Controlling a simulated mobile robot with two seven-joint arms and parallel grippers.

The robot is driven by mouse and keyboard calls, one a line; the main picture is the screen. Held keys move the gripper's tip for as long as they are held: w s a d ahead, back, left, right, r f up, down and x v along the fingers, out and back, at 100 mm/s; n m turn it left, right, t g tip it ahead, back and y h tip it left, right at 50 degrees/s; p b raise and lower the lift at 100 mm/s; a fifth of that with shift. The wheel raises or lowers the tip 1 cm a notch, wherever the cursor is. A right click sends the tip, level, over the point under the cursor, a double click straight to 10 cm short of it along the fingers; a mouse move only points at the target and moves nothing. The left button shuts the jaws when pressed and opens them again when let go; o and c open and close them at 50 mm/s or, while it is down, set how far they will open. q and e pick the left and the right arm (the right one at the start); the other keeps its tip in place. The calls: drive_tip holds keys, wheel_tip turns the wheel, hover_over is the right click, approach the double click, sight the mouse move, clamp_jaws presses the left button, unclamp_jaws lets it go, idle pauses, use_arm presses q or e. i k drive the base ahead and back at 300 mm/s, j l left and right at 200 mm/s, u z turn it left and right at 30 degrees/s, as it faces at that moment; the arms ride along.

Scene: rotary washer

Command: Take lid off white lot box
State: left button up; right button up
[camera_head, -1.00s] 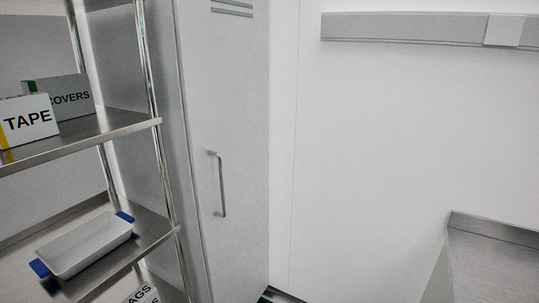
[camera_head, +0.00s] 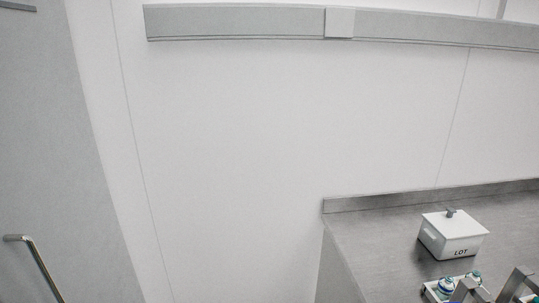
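The white lot box (camera_head: 449,243) stands on the metal counter at the lower right of the head view. It is marked "LOT" on its front. Its white lid (camera_head: 455,222) sits on top and has a small dark grey knob (camera_head: 450,212).
The steel counter (camera_head: 375,245) has a raised back edge along the wall. A cabinet door handle (camera_head: 37,262) shows at left.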

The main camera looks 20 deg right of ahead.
sight(453, 224)
drive_tip(key=i+z, duration=0.1)
drive_tip(key=z, duration=0.35)
drive_tip(key=i+j+z, duration=0.1)
drive_tip(key=z, duration=0.4)
drive_tip(key=i+j+z, duration=0.1)
drive_tip(key=z, duration=0.35)
drive_tip(key=i+j+z, duration=0.1)
drive_tip(key=z, duration=0.35)
drive_tip(key=j+z, duration=0.2)
drive_tip(key=z, duration=0.3)
drive_tip(key=j+z, duration=0.2)
drive_tip(key=z, duration=0.25)
drive_tip(key=j+z, duration=0.2)
drive_tip(key=z, duration=0.15)
drive_tip(key=j+z, duration=0.45)
drive_tip(key=z, duration=0.25)
